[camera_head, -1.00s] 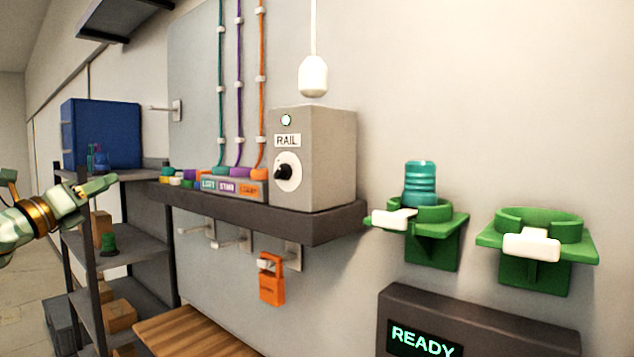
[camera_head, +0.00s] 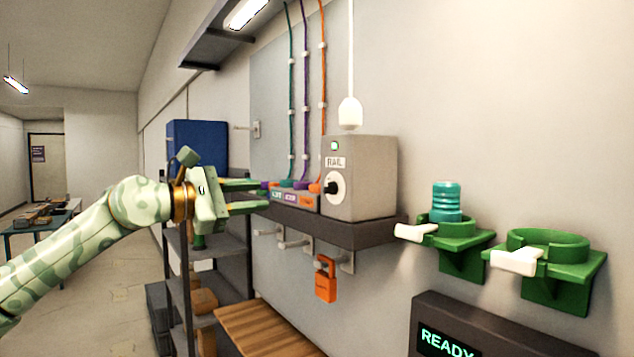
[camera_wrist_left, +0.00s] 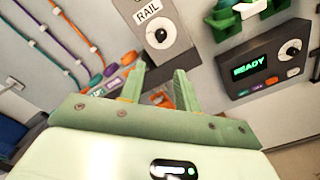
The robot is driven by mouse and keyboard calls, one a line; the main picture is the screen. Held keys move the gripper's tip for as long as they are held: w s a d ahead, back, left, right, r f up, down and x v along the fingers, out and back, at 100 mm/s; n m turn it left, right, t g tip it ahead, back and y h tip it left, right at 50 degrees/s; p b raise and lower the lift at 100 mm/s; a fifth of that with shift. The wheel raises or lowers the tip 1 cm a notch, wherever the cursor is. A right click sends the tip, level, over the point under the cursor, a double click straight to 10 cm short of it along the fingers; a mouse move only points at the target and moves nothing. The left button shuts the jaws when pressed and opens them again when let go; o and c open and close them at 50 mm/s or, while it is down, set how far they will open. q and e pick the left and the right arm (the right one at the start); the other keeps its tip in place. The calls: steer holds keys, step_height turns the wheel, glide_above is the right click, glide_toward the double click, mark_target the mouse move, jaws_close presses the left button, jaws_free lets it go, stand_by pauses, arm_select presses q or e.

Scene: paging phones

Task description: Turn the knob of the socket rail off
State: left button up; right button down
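The socket rail's grey box (camera_head: 372,180), labelled RAIL, stands on a dark wall shelf. Its black knob (camera_head: 331,188) sits on a white round dial on the box's front face. A small pale-green lamp (camera_head: 334,146) shows above the label. The knob (camera_wrist_left: 160,35) also shows in the left wrist view, beyond the fingertips. My left gripper (camera_head: 267,195) is open and empty, its fingers pointing right toward the knob with a gap between. In the left wrist view its two fingers (camera_wrist_left: 161,76) are spread apart below the dial. My right gripper is not in view.
Coloured sockets (camera_head: 290,198) with cables line the dark shelf (camera_head: 345,233) left of the box. An orange padlock (camera_head: 325,280) hangs below. Two green wall holders (camera_head: 555,262) are at right, one with a teal bottle (camera_head: 446,200). A READY panel (camera_head: 480,325) is lower right.

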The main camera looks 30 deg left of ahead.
arm_select(q)
steer(key=p, duration=0.5)
glide_toward(325, 189)
steer(key=p+x, duration=0.3)
steer(key=x, duration=0.4)
steer(key=shift+w+d+r+p, duration=0.1)
steer(key=shift+w+d+p, duration=0.15)
steer(key=shift+p, duration=0.1)
steer(key=shift+w, duration=0.1)
jaws_close()
